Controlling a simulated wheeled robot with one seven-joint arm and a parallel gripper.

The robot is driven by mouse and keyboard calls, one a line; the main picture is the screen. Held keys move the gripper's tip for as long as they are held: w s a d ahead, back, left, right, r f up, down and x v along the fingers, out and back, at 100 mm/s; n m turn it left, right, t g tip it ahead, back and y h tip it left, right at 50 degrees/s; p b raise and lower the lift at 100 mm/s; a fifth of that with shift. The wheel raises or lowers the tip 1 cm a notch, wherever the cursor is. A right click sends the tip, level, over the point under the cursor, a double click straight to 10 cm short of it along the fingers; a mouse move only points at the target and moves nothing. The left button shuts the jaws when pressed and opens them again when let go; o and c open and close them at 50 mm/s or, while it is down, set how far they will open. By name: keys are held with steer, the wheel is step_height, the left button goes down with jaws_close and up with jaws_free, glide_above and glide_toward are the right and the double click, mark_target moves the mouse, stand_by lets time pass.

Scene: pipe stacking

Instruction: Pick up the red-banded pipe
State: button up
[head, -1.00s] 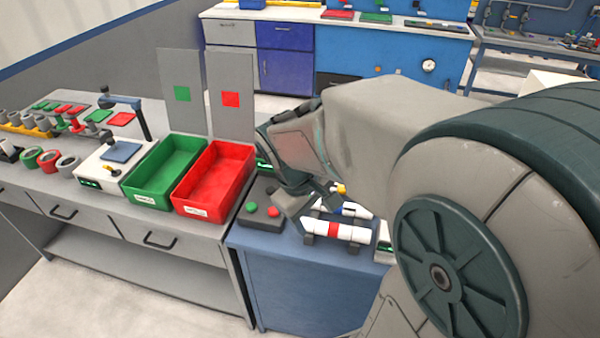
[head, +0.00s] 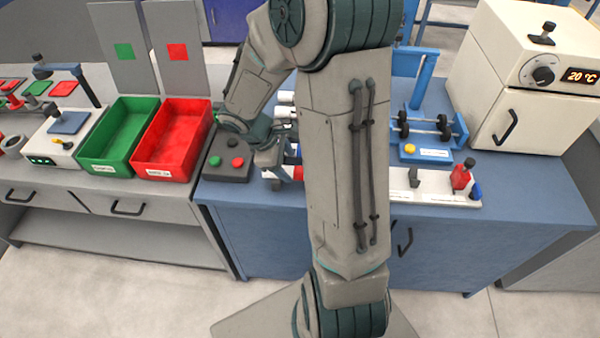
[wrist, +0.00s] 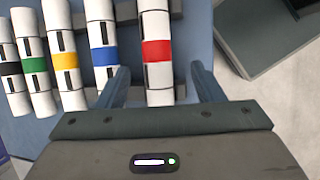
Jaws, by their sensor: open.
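The red-banded pipe (wrist: 157,50) is white with a red band and dark marks. In the wrist view it lies lengthwise between the two fingers of my open gripper (wrist: 161,72), with a gap on each side. How low the fingers reach beside it I cannot tell. In the head view only a small part of the pipe (head: 298,173) shows, with my gripper (head: 276,158) over it and my arm hiding the rest.
Pipes with a blue band (wrist: 104,56), a yellow band (wrist: 65,59), a green band (wrist: 35,65) and a black band (wrist: 11,68) lie beside it, the blue one close to a finger. A button box (head: 228,160) and a red bin (head: 172,140) stand left.

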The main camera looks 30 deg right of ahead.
mark_target(297, 170)
steer(key=shift+d+x, duration=0.15)
steer(key=shift+x, duration=1.35)
steer(key=shift+d+x, duration=0.2)
steer(key=shift+x, duration=1.3)
steer(key=shift+r, duration=0.15)
steer(key=c, duration=1.1)
